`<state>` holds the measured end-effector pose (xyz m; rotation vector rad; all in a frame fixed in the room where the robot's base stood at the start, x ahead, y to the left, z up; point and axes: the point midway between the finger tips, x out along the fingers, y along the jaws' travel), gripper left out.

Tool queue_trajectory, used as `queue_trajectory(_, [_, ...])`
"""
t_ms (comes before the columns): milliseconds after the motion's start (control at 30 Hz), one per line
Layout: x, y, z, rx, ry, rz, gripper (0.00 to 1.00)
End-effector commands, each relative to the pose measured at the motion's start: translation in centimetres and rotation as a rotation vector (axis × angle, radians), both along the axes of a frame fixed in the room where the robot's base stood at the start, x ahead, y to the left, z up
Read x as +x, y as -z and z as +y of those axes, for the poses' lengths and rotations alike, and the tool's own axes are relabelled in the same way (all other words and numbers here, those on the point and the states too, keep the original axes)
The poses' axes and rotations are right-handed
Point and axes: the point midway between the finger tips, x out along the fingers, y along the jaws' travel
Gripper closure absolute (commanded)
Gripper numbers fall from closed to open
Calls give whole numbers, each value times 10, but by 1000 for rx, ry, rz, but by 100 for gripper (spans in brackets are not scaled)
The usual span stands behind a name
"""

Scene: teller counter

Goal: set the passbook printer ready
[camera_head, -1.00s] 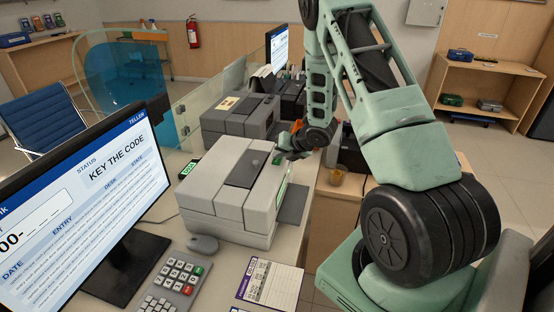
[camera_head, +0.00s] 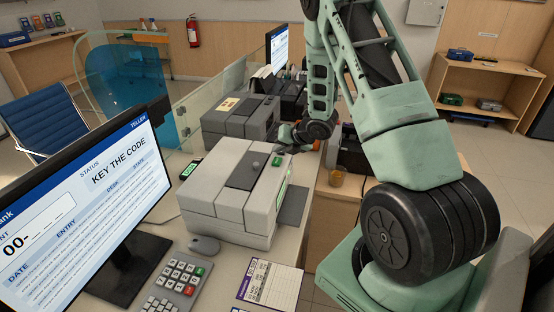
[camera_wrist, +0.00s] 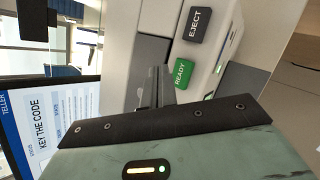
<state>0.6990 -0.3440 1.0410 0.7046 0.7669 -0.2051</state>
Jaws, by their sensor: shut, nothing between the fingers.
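The passbook printer (camera_head: 230,212) is a grey box on the counter, with a dark panel on top and a green light along its right side. Its green READY button (camera_head: 276,161) is on the top at the far right. In the wrist view the READY button (camera_wrist: 184,74) and the dark EJECT button (camera_wrist: 196,25) show clearly. My gripper (camera_wrist: 155,86) is shut and empty, beside the READY button in that view. In the head view my gripper (camera_head: 283,146) is at the printer's far end, near the button and partly hidden by its own wrist.
A monitor (camera_head: 80,200) at left reads "KEY THE CODE", with blank places after "00-". A keypad (camera_head: 174,282), mouse (camera_head: 205,245) and printed passbook page (camera_head: 270,284) lie in front. Another grey machine (camera_head: 240,116) stands behind the printer.

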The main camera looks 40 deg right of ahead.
Motion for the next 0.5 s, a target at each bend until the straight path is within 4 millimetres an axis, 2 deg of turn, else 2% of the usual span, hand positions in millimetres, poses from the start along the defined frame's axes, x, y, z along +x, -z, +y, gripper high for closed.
queue_trajectory(33, [0, -9, 0, -1, -1, -1, 100])
queue_trajectory(300, [0, -33, 0, -1, 0, -1, 100])
queue_trajectory(500, [0, -34, 0, -1, 0, 1, 100])
